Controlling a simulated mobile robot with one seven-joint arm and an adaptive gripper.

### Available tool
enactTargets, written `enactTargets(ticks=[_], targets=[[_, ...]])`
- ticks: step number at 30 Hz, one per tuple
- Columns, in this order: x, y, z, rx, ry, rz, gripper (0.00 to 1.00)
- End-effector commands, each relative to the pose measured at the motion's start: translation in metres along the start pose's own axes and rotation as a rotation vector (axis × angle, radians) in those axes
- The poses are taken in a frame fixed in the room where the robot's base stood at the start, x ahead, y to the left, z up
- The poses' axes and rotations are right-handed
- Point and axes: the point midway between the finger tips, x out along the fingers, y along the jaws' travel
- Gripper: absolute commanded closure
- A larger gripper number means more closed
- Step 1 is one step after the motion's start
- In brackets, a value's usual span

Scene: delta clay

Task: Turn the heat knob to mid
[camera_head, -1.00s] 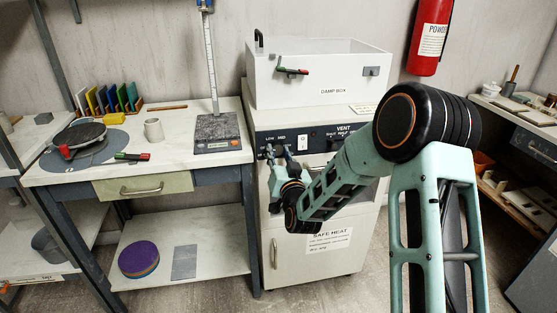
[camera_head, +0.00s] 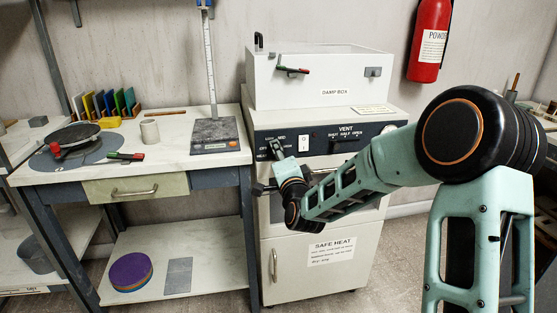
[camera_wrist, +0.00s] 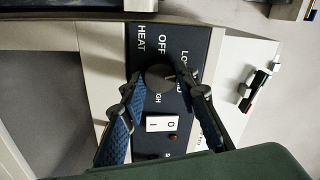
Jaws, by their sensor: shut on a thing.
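The heat knob (camera_wrist: 158,77) is a dark round knob on the kiln's dark panel (camera_wrist: 150,45), seen in the wrist view. OFF, HEAT, LOW and a partly hidden HIGH label stand around it. My gripper (camera_wrist: 157,80) has one finger on each side of the knob and is shut on it. The right finger covers part of the MID label, and the knob's pointer is hard to make out. In the head view my gripper (camera_head: 272,152) is at the left end of the panel and hides the knob.
A white rocker switch (camera_wrist: 163,123) is close to my fingers; it also shows in the head view (camera_head: 304,144). The damp box (camera_head: 315,90) stands on top of the safe heat cabinet (camera_head: 290,250). A worktable (camera_head: 180,160) stands on the left.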

Motion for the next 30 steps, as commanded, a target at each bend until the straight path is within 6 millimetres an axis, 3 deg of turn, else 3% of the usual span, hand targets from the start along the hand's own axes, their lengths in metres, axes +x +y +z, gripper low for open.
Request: enactTargets(ticks=[18,30], targets=[[0.0006,0.0002,-0.0014,0.569,0.003,-0.003,0.96],[0.0006,-0.0008,-0.0012,0.796,0.001,-0.003,0.96]])
